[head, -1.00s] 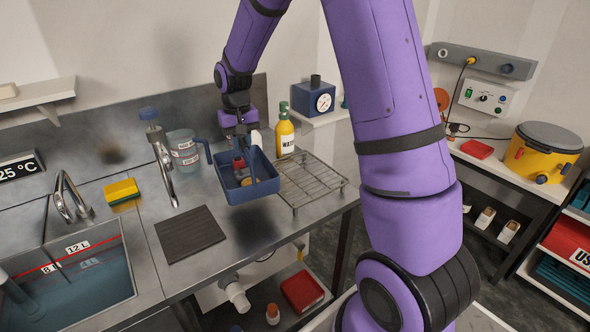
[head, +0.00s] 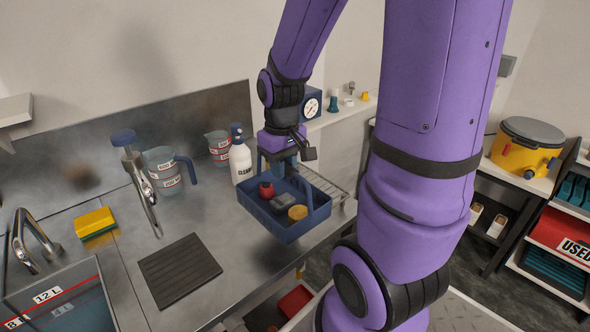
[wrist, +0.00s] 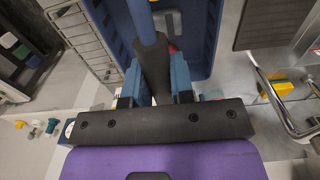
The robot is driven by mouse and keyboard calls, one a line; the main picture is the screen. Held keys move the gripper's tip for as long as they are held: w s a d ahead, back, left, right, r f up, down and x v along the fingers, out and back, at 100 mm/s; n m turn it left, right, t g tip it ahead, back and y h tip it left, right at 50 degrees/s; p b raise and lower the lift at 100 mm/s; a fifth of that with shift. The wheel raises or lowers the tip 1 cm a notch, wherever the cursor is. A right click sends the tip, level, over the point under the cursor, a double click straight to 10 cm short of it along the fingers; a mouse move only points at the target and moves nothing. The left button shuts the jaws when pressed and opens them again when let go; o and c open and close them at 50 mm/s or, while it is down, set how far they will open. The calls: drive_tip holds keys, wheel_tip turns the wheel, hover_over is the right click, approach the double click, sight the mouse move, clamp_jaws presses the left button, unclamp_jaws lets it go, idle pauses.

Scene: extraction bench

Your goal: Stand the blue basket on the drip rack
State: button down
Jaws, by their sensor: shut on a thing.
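The blue basket (head: 283,229) hangs from its handle above the steel counter, with a red item, a grey item and a yellow item in it. My gripper (head: 283,165) is shut on the handle. In the wrist view my gripper (wrist: 154,88) closes around the dark grip of the blue handle, with the basket (wrist: 197,45) beyond it. The wire drip rack (head: 336,193) lies behind and right of the basket, which hides much of it. In the wrist view the rack (wrist: 78,32) shows left of the basket, with its visible bars bare.
A white spray bottle (head: 240,163) and measuring jugs (head: 168,172) stand behind and left of the basket. A dark ribbed mat (head: 180,270), a tap (head: 140,185) and a yellow sponge (head: 95,223) are further left. The sink (head: 60,305) is at lower left.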

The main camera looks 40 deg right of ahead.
drive_tip(key=w+d+f, duration=0.2)
drive_tip(key=w+d, duration=0.1)
drive_tip(key=d, duration=0.3)
drive_tip(key=w+d+f, duration=0.3)
drive_tip(key=w+d, duration=0.1)
drive_tip(key=d, duration=0.2)
drive_tip(key=shift+w, duration=0.15)
drive_tip(key=shift+d+f, duration=0.1)
drive_tip(key=c, duration=1)
unclamp_jaws()
